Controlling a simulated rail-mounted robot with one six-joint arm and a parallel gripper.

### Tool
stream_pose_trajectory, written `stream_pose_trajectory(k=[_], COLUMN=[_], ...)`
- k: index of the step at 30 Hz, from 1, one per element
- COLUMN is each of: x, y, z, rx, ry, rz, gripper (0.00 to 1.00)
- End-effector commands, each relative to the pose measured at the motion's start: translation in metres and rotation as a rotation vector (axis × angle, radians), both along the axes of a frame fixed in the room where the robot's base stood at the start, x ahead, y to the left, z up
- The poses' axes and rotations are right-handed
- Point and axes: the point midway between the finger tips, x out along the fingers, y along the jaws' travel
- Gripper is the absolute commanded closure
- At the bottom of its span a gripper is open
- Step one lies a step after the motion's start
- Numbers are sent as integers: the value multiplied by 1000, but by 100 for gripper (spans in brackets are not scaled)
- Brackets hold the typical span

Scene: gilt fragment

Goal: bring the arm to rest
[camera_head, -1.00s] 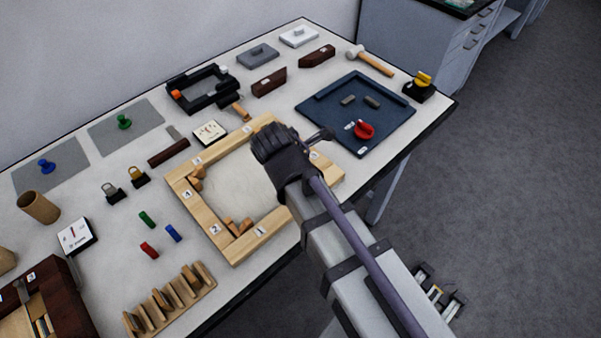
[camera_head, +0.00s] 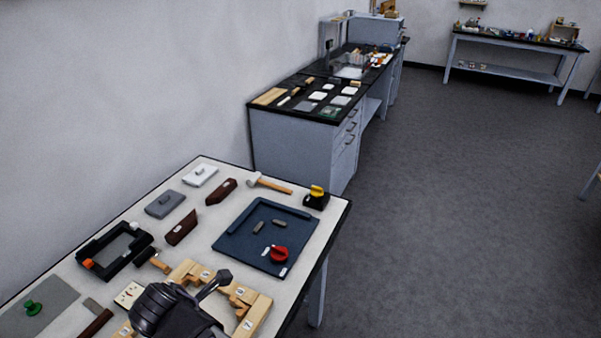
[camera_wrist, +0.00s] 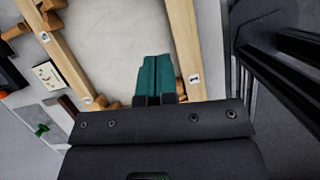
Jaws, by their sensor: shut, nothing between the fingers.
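My gripper shows in the wrist view (camera_wrist: 153,78) as two teal fingers pressed together, with nothing between them. It is over the light wooden frame (camera_wrist: 183,35), near a side marked with a number. In the head view, the dark end of my arm is at the bottom edge, in front of the wooden frame (camera_head: 258,313), and hides part of it. The fingertips cannot be made out there. How high the fingers are above the frame is hard to tell.
A blue tray (camera_head: 230,242) with a red knob (camera_head: 279,254) lies beyond the frame. A black open box (camera_head: 92,249), a mallet (camera_head: 270,186) and a yellow-topped block (camera_head: 316,198) share the table. A grey bench (camera_head: 290,150) stands behind; open floor lies right.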

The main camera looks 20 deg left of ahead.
Motion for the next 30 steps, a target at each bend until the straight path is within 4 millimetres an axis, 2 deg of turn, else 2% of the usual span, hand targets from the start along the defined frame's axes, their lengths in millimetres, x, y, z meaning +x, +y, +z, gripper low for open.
stream_pose_trajectory(k=[4,6,8,12,14,17,20,22,24,27,30], x=[-9,-9,4,56,78,116,152,172,185,194,198], y=[-5,-13,-28,-81,-107,-160,-229,-286,-341,-406,-446], z=[-3,-5,-6,-9,-10,-11,-12,-12,-12,-12,-12], rx=[117,177,226,326,358,407,451,477,497,521,535], ry=[26,46,62,84,87,83,72,60,50,23,-4], rz=[-305,-500,-701,-1218,-1424,-1769,-2125,-2352,-2515,-2673,-2767], gripper=[100,100,100,100,100,100,100,100,100,100,100])
